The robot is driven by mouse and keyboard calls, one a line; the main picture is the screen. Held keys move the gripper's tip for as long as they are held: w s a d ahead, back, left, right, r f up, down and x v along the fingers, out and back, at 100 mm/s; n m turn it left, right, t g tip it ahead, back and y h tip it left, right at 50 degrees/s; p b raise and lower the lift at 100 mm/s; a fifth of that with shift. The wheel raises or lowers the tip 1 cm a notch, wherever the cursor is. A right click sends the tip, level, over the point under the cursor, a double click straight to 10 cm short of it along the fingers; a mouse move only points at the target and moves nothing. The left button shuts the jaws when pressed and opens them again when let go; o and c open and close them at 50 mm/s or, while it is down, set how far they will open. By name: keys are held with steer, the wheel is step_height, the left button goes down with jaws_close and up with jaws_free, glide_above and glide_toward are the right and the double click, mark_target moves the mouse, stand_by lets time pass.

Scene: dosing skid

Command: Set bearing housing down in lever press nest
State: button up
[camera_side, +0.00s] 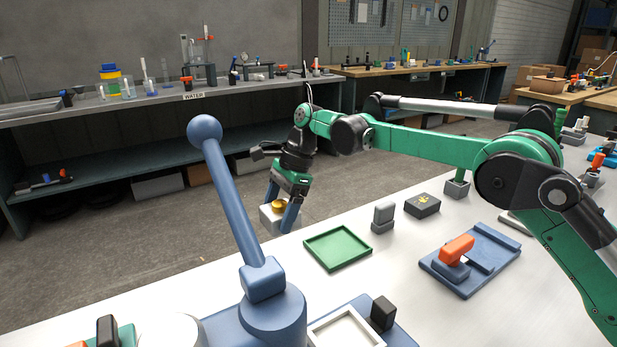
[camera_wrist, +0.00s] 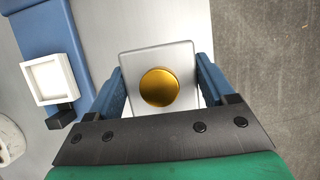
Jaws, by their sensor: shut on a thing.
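The bearing housing is a light grey square block (camera_side: 268,220) with a round gold centre; it also shows in the wrist view (camera_wrist: 133,62). My gripper (camera_side: 281,205) is shut on it, one blue finger on each side, in the wrist view (camera_wrist: 160,87) too. The housing is near the far edge of the white table; its underside is hidden. The lever press (camera_side: 272,315) is blue, with a long ball-ended lever (camera_side: 228,185) tilted up. Its nest, a white square frame (camera_side: 332,317), lies on a blue plate and looks empty. In the wrist view the nest (camera_wrist: 29,84) is left of the housing, apart from it.
A grey block (camera_side: 383,216), a dark box (camera_side: 422,205) and a blue fixture with an orange handle (camera_side: 456,250) stand to the right. A black block (camera_side: 383,313) stands beside the nest.

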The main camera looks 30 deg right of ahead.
steer(key=s+a+r, duration=0.1)
steer(key=s+r, duration=0.1)
steer(key=s, duration=0.7)
glide_above(343, 342)
steer(key=f, duration=0.2)
steer(key=shift+f, duration=2.85)
